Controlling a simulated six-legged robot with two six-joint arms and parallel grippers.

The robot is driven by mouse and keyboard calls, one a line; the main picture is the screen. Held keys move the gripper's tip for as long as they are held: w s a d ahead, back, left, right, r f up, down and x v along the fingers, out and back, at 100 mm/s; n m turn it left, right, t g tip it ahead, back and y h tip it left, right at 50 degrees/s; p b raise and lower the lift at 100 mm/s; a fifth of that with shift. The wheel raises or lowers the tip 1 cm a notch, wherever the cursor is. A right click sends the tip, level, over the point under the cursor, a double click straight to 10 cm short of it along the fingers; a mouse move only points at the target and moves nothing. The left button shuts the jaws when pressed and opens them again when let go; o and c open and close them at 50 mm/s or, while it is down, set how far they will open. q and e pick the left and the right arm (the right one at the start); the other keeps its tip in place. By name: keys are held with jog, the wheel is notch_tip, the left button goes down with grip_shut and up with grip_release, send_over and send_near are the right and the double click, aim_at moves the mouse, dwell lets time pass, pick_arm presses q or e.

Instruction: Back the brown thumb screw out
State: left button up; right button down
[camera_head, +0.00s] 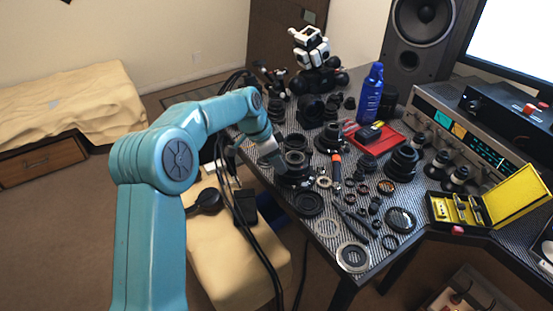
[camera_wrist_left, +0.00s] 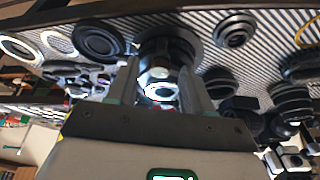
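My left arm comes in from the left in the head view, and its gripper (camera_head: 279,163) is low over the dark lens parts on the bench. In the left wrist view, the two fingers of this gripper (camera_wrist_left: 160,82) stand apart. A round dark lens part (camera_wrist_left: 170,48) with a bright silvery piece (camera_wrist_left: 159,90) shows between and beyond them. I cannot tell whether a finger touches it. I cannot make out a brown thumb screw in either view; it may be hidden by the gripper or too small. My right gripper is not in view.
Lens rings and barrels crowd the ribbed bench mat (camera_head: 318,228). A red tray (camera_head: 376,142), blue bottle (camera_head: 370,92) and yellow case (camera_head: 455,208) stand to the right. An orange-tipped tool (camera_head: 336,165) lies close right of the gripper. Dark cables (camera_head: 262,255) hang below my arm.

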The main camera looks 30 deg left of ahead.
pick_arm(q)
jog(key=p+v, duration=0.2)
jog(key=v, duration=1.4)
jog(key=shift+s+a+r, duration=0.1)
jog(key=shift+s, duration=0.15)
